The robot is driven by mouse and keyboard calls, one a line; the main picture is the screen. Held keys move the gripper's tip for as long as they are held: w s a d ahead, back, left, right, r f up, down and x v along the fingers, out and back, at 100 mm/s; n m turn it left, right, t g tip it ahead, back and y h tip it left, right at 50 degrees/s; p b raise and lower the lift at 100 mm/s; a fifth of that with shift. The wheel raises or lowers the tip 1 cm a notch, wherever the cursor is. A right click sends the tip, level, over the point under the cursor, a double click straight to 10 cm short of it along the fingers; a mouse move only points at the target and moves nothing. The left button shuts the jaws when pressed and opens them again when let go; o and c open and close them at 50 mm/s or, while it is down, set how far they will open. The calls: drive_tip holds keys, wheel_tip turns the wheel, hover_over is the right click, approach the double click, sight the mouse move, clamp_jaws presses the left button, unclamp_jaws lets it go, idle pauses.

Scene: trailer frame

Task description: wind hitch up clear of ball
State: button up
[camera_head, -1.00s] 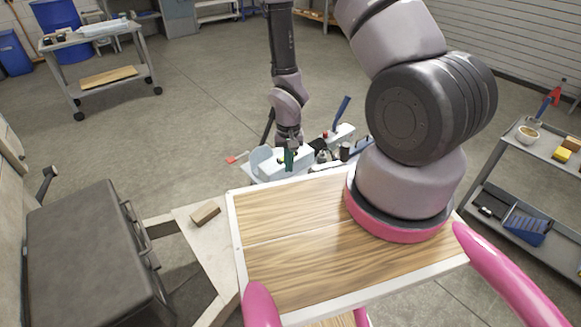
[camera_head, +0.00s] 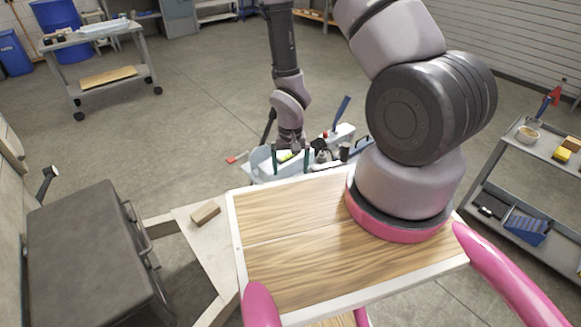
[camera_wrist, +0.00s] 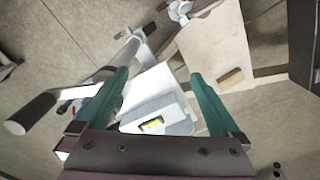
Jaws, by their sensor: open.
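My gripper (camera_head: 291,150) is at the front of the trailer frame, pointing down with its two green fingers apart. In the wrist view my gripper (camera_wrist: 161,75) is open, with nothing held. A pale box-like part with a yellow-green level vial (camera_wrist: 151,125) lies below and between the fingers. A pale rod with a dark grip (camera_wrist: 32,112), which looks like a crank, reaches from the left to a grey post (camera_wrist: 130,50) beyond the fingertips. I cannot make out the hitch's socket or the ball, nor whether they touch.
A pale frame plate (camera_wrist: 215,40) bears a small wood block (camera_wrist: 230,78), also in the head view (camera_head: 206,212). A dark chest (camera_head: 90,250) stands at left. Carts stand at far left (camera_head: 100,60) and right (camera_head: 545,150).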

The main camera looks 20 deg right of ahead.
wheel_tip(320, 180, up, 8)
idle(0.5)
